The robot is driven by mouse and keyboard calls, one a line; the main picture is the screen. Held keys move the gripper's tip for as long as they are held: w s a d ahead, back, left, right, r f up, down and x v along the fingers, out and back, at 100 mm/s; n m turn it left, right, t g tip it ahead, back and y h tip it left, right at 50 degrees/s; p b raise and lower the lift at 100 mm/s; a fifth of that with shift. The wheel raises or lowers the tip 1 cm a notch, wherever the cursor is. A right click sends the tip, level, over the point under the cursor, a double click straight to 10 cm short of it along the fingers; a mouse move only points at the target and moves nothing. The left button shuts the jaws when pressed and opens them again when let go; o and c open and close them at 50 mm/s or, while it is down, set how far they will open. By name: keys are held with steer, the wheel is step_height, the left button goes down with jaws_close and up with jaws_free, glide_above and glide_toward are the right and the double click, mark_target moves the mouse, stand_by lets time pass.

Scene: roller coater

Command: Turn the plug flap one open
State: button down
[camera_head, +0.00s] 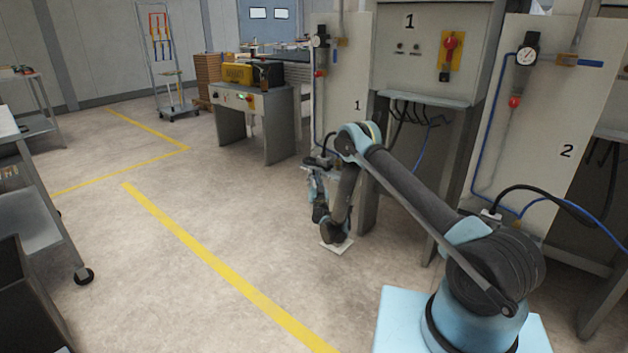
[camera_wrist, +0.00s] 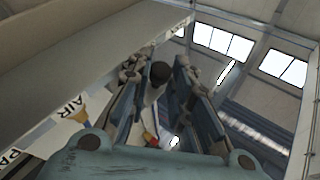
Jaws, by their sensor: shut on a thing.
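My gripper (camera_head: 318,172) is low in front of the left panel marked 1 (camera_head: 345,75), partly hidden by my own arm. In the wrist view my gripper (camera_wrist: 160,72) shows its two blue-grey fingers around a pale piece with a dark rounded end (camera_wrist: 158,82). The fingers are shut on this piece. It may be plug flap one, but its shape is mostly hidden between the fingers, and I cannot tell how far it is turned. In the head view the flap cannot be made out.
A pale overhanging surface (camera_wrist: 80,55) is close to the gripper. A label reading AIR (camera_wrist: 72,105) is at left. A control cabinet with a red switch (camera_head: 450,42) and panel 2 (camera_head: 545,130) stand to the right.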

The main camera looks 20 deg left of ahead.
steer(key=shift+w+d+f+n+y, duration=0.1)
steer(key=shift+d+f+n+y, duration=0.1)
steer(key=shift+n+y, duration=0.15)
stand_by(0.4)
steer(key=c, duration=1.4)
jaws_free()
steer(key=shift+c, duration=0.2)
steer(key=shift+a, duration=0.1)
steer(key=shift+r, duration=0.15)
step_height(320, 180, up, 10)
steer(key=shift+f, duration=0.2)
